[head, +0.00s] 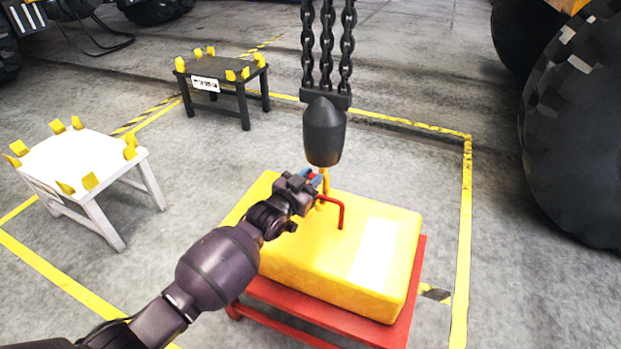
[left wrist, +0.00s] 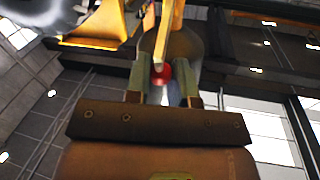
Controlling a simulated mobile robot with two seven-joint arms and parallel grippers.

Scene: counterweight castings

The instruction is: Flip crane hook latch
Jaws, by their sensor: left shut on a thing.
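The black crane hook block (head: 325,130) hangs on chains above the yellow casting (head: 385,225). The yellow hook (head: 325,182) hangs below it, beside the casting's red lifting handle (head: 341,208); I cannot tell whether hook and handle touch. My left gripper (head: 312,181) reaches the hook from the left. In the left wrist view its fingers (left wrist: 164,86) are shut on a small red and blue part, which looks like the hook latch (left wrist: 161,74), just under the yellow hook (left wrist: 171,32). The fingers partly hide the latch. My right gripper is out of view.
The casting rests on a red stand (head: 408,315). A white table (head: 85,160) and a black table (head: 222,82), both with yellow corner stops, stand at the left and back. A large tyre (head: 570,140) is at the right. Yellow floor lines surround the area.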

